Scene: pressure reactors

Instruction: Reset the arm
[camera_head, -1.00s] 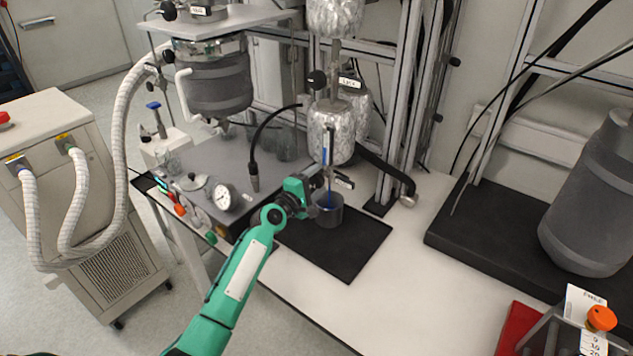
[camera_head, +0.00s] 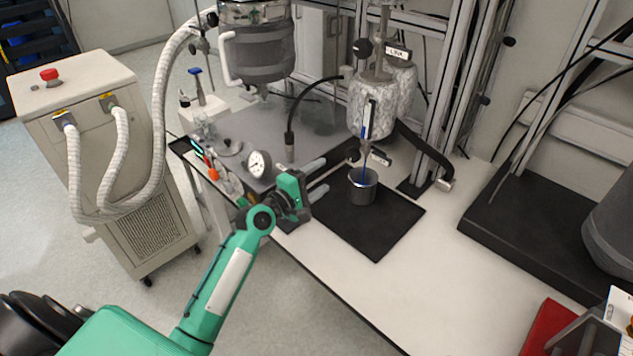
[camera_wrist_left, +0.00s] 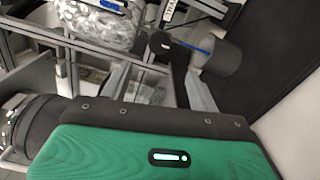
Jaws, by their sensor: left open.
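My left arm, green, reaches in from the lower left in the head view. Its left gripper (camera_head: 318,178) is open and empty, with its two grey fingers spread apart and pointing right. It is left of the small grey metal cup (camera_head: 362,188) and apart from it. The cup stands on the black mat (camera_head: 385,233) beneath the foil-wrapped vessel (camera_head: 372,108), with a blue-tinted tube reaching down to it. The left wrist view also shows the cup (camera_wrist_left: 224,58), the foil vessel (camera_wrist_left: 98,25) and a grey finger of my gripper. My right gripper is out of view.
A gauge (camera_head: 258,164) and a bent black hose (camera_head: 305,95) are close behind the gripper. Metal frame posts stand behind the cup. A beige unit (camera_head: 120,165) with white hoses is at left. The white bench front (camera_head: 390,295) is largely clear; a red object (camera_head: 552,325) lies at lower right.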

